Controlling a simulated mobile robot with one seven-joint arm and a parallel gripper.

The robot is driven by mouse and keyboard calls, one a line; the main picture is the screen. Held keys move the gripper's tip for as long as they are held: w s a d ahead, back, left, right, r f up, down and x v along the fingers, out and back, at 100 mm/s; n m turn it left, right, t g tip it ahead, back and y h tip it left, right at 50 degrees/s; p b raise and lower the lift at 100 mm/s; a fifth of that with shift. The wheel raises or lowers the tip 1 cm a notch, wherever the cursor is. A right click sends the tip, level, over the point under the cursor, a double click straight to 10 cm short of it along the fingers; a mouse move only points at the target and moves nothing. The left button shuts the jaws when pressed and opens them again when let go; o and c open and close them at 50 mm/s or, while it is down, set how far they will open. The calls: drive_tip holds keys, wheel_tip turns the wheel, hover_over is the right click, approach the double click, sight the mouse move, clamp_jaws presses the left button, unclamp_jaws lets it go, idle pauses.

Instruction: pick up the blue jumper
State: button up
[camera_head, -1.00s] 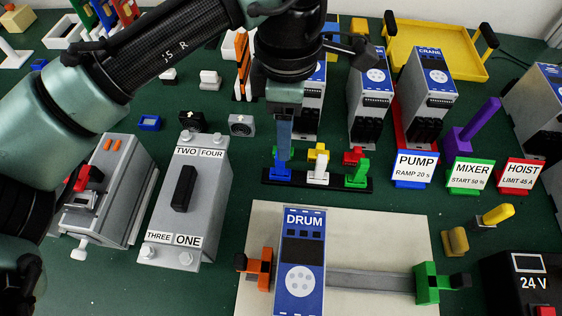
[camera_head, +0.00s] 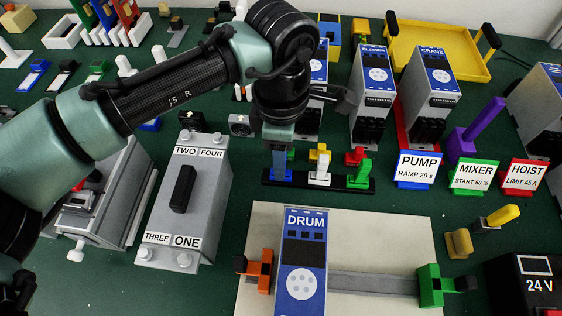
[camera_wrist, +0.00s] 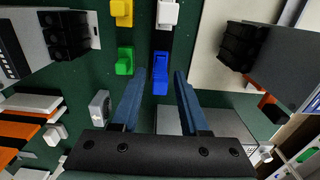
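The blue jumper (camera_wrist: 160,74) stands at the near left end of a black rack (camera_head: 337,184). In the wrist view it shows between my two blue-grey fingers, with a gap on each side. My gripper (camera_wrist: 158,84) is open and points down over it. In the head view my gripper (camera_head: 280,160) is low over that end of the rack and mostly hides the blue jumper. A green jumper (camera_wrist: 125,61) stands beside it, and a white one (camera_wrist: 167,13) and a yellow one (camera_wrist: 121,12) stand further along.
A red jumper (camera_head: 355,156) and another green one (camera_head: 359,175) stand at the rack's right end. Behind are the blower (camera_head: 372,85) and crane (camera_head: 433,80) units. The grey box (camera_head: 181,205) is left of the rack. The DRUM unit (camera_head: 302,265) on a pale plate is in front.

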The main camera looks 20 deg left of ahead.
clamp_jaws()
drive_tip(key=shift+r, duration=0.1)
